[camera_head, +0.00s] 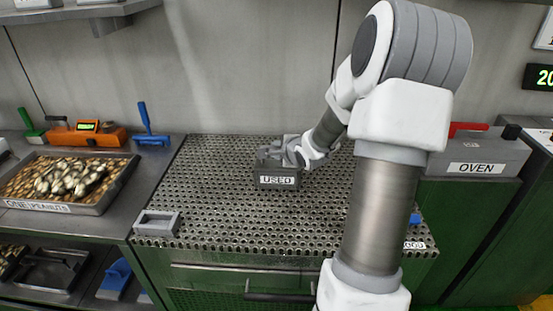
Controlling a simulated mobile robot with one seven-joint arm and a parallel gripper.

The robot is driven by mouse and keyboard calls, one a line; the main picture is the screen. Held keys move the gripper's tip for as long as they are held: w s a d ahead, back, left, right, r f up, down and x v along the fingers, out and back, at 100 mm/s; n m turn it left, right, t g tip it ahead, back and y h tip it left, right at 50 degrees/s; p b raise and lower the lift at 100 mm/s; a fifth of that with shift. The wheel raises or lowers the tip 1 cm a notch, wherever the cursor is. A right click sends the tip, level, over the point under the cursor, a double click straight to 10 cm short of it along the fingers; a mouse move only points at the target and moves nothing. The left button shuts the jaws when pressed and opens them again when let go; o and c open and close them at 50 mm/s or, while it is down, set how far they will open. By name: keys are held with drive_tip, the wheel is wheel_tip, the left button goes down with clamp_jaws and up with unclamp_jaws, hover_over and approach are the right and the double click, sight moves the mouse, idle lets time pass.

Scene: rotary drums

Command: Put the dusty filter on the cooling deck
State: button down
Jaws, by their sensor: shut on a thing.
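The perforated metal cooling deck (215,205) fills the middle of the view. A dark grey box labelled USED (277,180) stands on its far part. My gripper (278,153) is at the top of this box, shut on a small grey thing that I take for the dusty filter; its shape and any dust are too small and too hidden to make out. I cannot tell whether the held thing is inside the box or just above it. A light grey rectangular frame (158,223) lies at the deck's near left corner, apart from my gripper.
A tray of peanuts (65,182), an orange scale (87,134) and a blue-handled tool (150,126) are at the left. A grey OVEN box (478,157) is at the right. The deck between the frame and the USED box is clear. My arm hides much of its right side.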

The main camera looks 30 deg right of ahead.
drive_tip(key=shift+f, duration=0.8)
drive_tip(key=c, duration=0.7)
unclamp_jaws()
drive_tip(key=shift+s+r, duration=0.15)
drive_tip(key=shift+r, duration=0.15)
drive_tip(key=p+v, duration=0.4)
drive_tip(key=v, duration=0.7)
drive_tip(key=shift+s+p, duration=0.25)
drive_tip(key=shift+p, duration=0.15)
